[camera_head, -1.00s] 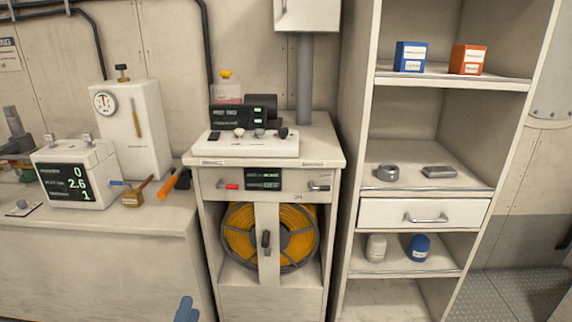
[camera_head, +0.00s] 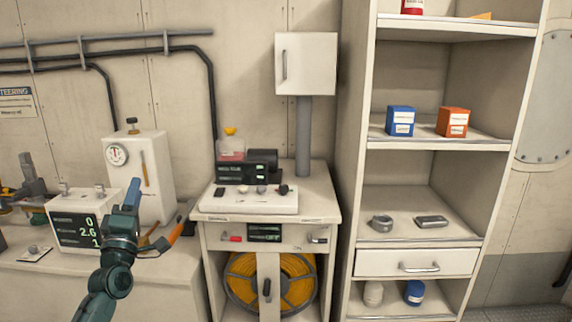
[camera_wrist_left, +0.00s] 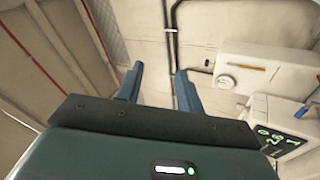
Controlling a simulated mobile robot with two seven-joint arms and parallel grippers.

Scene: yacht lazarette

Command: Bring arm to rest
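My left arm rises from the bottom left of the head view. Its gripper (camera_head: 133,194) is in front of the left counter, overlapping the white display box (camera_head: 75,228) in the picture. In the left wrist view the gripper's two blue fingers (camera_wrist_left: 158,84) stand apart with nothing between them, so it is open and empty. Beyond them is the wall. My right gripper is in neither view.
The white gauge box (camera_head: 140,175) stands behind my left gripper, and an orange-handled tool (camera_head: 163,240) lies close to its right. A cabinet with a yellow reel (camera_head: 240,275) stands in the middle. An open shelf unit (camera_head: 440,145) stands at right.

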